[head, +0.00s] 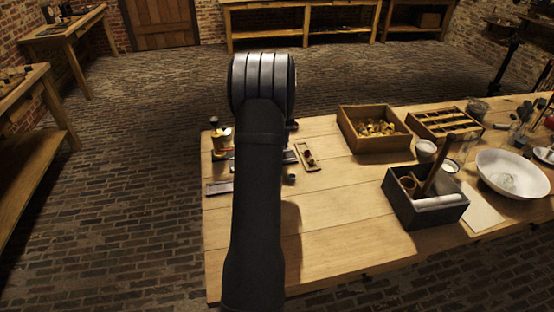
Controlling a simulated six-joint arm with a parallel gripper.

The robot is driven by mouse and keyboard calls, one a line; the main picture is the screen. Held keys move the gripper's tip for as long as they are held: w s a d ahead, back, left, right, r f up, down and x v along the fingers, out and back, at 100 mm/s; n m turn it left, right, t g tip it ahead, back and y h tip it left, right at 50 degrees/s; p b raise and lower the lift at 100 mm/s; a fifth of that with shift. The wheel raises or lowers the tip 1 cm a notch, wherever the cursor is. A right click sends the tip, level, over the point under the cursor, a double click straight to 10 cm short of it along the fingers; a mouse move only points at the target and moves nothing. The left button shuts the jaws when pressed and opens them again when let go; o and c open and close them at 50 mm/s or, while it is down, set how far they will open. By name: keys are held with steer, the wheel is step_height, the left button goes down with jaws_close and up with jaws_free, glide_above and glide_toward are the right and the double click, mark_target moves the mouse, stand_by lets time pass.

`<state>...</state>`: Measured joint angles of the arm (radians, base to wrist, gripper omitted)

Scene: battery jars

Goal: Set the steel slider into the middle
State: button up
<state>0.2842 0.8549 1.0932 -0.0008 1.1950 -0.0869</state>
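My dark arm rises through the middle of the head view and hides part of the table behind it. My gripper is not visible; the arm covers where it could be. No steel slider can be made out for sure. A flat grey bar (219,188) lies at the table's left edge, and a grey metal piece (290,157) shows partly at the arm's right side. A small wooden holder (307,156) with dark contents lies just right of it. Which of these belongs to the middle place is too small to tell.
A wooden box of brass-coloured pieces (345,133), a divided wooden tray (439,137), a dark box (425,216) with a tall brown rod, and a white bowl (512,163) stand to the right. Small jars (221,139) stand at left. The front middle tabletop (340,245) is clear.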

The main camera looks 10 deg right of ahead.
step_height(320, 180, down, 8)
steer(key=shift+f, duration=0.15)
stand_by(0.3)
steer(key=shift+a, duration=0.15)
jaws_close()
